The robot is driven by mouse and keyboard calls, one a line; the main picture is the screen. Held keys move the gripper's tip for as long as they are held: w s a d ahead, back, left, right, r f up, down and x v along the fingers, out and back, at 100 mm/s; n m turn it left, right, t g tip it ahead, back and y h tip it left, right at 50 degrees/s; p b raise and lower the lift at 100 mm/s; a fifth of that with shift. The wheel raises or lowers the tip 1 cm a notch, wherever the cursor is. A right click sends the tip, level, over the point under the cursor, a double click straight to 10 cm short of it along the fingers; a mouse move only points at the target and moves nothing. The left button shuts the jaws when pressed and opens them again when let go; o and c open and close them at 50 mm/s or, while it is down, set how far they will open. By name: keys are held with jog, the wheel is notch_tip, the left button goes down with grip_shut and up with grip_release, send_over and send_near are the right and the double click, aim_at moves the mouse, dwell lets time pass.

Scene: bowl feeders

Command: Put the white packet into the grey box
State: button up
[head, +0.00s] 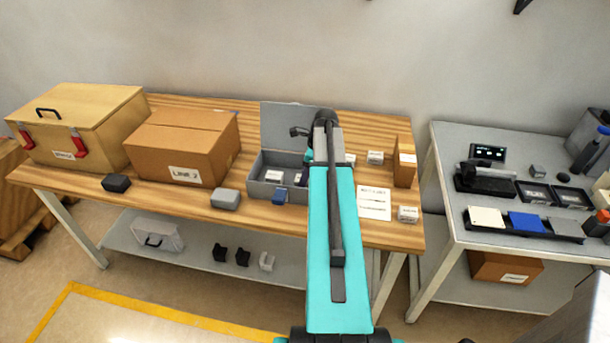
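The grey box (262,190) stands on the wooden table with its lid (287,122) raised and a blue latch on its front. A whitish item (274,176) lies inside it, too small to identify. Small white packets are on the table right of my arm: one at the back (375,157) and one at the front right corner (408,214). Another pale piece (350,159) shows partly beside my arm. I cannot tell which is the task's packet. My teal arm reaches over the right part of the grey box. The dark end of my gripper (298,132) is near the lid; its fingers are unclear.
A cardboard box (184,145) and a wooden case (82,124) stand to the left. A black block (116,183) and a grey block (226,198) sit near the front edge. A paper sheet (374,203) and an upright brown box (404,163) are at right. A grey bench (450,150) stands beyond.

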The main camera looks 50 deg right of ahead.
jog(key=shift+r, duration=0.15)
jog(key=b+v, duration=0.3)
jog(key=v, duration=0.8)
jog(key=shift+r, duration=0.4)
jog(key=shift+s+d, duration=0.1)
jog(key=shift+s, duration=0.05)
dwell(0.4)
